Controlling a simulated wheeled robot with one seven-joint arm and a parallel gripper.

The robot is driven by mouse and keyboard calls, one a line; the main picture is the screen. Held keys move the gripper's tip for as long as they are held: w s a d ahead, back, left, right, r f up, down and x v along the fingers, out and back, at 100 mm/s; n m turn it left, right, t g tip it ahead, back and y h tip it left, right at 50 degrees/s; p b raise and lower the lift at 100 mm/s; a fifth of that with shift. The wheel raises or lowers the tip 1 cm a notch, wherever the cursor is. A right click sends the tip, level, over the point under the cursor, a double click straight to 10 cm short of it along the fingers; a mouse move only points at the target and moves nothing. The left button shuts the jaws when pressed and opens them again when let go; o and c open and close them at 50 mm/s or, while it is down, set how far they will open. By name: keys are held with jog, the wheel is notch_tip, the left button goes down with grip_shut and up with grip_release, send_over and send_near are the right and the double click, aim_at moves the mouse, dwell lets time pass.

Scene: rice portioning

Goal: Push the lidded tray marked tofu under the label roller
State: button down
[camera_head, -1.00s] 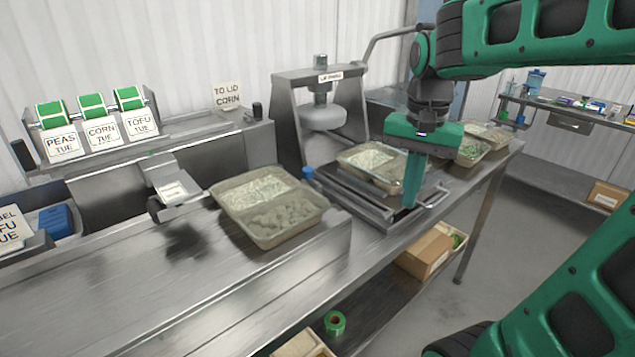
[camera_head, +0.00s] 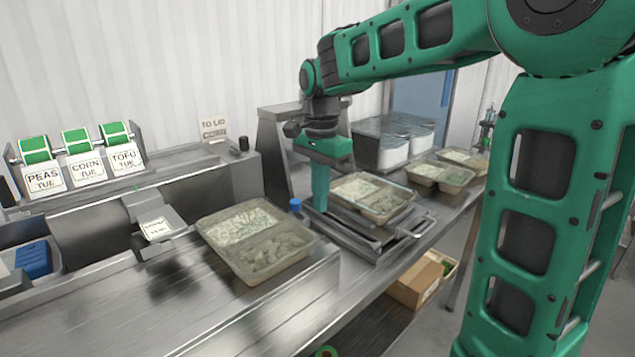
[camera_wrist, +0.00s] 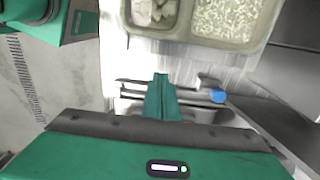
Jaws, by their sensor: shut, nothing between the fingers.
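A clear two-compartment tray (camera_head: 258,285) holds white rice at the back and pale tofu-like chunks in front. It sits on the steel bench; whether a film covers it is hard to tell. It also shows at the top of the wrist view (camera_wrist: 190,38). The label roller unit (camera_head: 158,225), with a small white label on it, stands just left of the tray. My gripper (camera_head: 320,205) points down, shut and empty, right of this tray and by the lid press. In the wrist view my fingers (camera_wrist: 162,95) are apart from the tray.
A second tray (camera_head: 385,212) sits on the press slide, right of my gripper. A blue knob (camera_head: 295,204) stands between the trays. More trays (camera_head: 440,182) stand farther right. Label rolls with cards (camera_head: 80,150) stand at the back left. The bench left front is clear.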

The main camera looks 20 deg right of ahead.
jog(key=a+f, duration=0.1)
jog(key=s+a+f, duration=0.1)
jog(key=shift+a+f, duration=0.3)
jog(key=shift+f, duration=0.05)
jog(key=shift+s+a, duration=0.15)
jog(key=shift+a, duration=0.45)
jog(key=shift+s, duration=0.1)
